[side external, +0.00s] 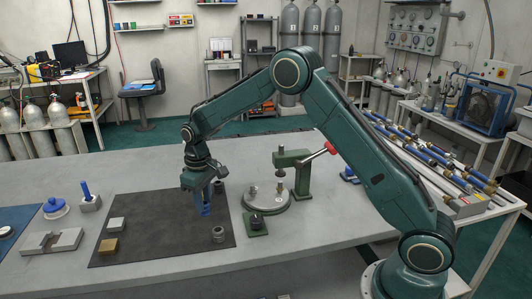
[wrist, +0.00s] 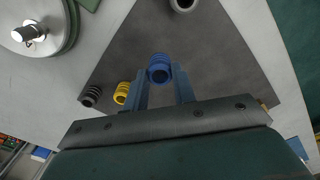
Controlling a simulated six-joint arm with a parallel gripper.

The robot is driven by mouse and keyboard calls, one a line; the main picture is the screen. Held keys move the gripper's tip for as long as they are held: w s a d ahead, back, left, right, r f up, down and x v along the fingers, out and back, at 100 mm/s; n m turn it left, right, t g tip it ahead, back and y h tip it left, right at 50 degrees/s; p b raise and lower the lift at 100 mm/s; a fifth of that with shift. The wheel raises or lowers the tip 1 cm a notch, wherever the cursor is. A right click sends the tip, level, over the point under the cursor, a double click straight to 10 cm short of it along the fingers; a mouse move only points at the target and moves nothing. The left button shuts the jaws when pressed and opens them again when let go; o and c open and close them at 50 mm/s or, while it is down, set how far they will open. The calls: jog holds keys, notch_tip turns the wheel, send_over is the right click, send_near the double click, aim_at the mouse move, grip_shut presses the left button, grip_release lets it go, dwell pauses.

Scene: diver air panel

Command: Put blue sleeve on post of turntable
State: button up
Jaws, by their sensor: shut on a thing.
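The blue sleeve (side external: 204,209) is a short ribbed tube. My gripper (side external: 203,198) is shut on it and holds it over the dark mat; I cannot tell its exact height. The turntable (side external: 267,203) is a pale round disc on a green base, right of my gripper in the side view. Small metal uprights (side external: 253,190) stand on it. The wrist view shows part of the turntable (wrist: 58,35) at top left, with a metal post (wrist: 28,33).
A yellow sleeve (wrist: 121,93) and a dark sleeve (wrist: 92,95) are near my fingers in the wrist view. A grey ring (side external: 218,234) stands on the mat (side external: 160,235). A green press-like stand (side external: 296,172) with a red-ended lever rises behind the turntable. A small green-based block (side external: 256,224) is in front.

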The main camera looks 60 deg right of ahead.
dwell(0.4)
jog(key=shift+s+d+r, duration=0.1)
jog(key=shift+d+r, duration=0.25)
jog(key=shift+d, duration=0.15)
jog(key=s+d+r, duration=0.2)
jog(key=d+r, duration=0.2)
jog(key=d, duration=0.3)
jog(key=s+d+r, duration=0.3)
jog(key=d+r, duration=0.1)
jog(key=d, duration=0.3)
jog(key=shift+s+d+r, duration=0.25)
jog(key=shift+s+d, duration=0.05)
jog(key=shift+d, duration=0.1)
jog(key=shift+f, duration=0.2)
jog(key=shift+f, duration=2.8)
jog(key=shift+f, duration=1.45)
dwell(0.7)
